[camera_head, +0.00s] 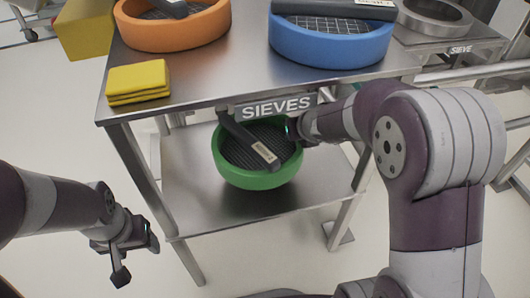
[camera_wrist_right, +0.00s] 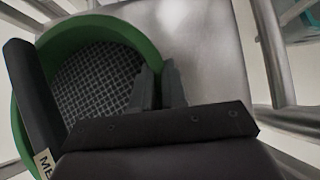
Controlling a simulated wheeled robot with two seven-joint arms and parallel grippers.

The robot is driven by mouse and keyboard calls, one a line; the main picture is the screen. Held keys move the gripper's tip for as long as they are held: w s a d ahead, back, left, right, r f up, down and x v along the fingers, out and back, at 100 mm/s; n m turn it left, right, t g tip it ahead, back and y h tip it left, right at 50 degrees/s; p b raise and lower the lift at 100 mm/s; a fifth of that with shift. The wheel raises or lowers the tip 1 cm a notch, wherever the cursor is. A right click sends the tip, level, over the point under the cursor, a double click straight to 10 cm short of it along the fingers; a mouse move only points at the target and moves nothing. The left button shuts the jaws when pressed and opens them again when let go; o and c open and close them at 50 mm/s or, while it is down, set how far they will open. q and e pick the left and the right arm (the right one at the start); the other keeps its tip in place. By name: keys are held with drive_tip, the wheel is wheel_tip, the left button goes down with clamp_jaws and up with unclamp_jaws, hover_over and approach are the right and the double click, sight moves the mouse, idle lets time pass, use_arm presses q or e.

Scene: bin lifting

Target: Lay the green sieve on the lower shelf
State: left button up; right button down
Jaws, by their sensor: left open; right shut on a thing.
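The green sieve (camera_head: 258,180) has a round green rim, a dark mesh and a dark bar with a pale label across it. In the head view it is under the table top, over the lower shelf (camera_head: 205,218); I cannot tell whether it touches the shelf. My right gripper (camera_head: 294,130) is shut on the right side of its rim. In the right wrist view the fingers (camera_wrist_right: 160,86) pinch the green rim, and the green sieve (camera_wrist_right: 120,30) fills the left. My left gripper (camera_head: 137,258) is open and empty, left of the shelf.

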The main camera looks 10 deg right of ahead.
wheel_tip(320, 180, down, 9)
drive_tip(key=b, duration=0.7)
drive_tip(key=shift+r+p, duration=0.1)
drive_tip(key=shift+p, duration=0.2)
drive_tip(key=c, duration=1.2)
unclamp_jaws()
use_arm(q)
wheel_tip(320, 180, down, 8)
use_arm(e)
drive_tip(key=shift+o, duration=0.2)
use_arm(q)
drive_tip(key=shift+r, duration=0.1)
use_arm(e)
drive_tip(key=shift+r, duration=0.1)
use_arm(q)
wheel_tip(320, 180, up, 5)
drive_tip(key=p, duration=0.5)
drive_tip(key=shift+r, duration=0.1)
use_arm(e)
drive_tip(key=v, duration=1.2)
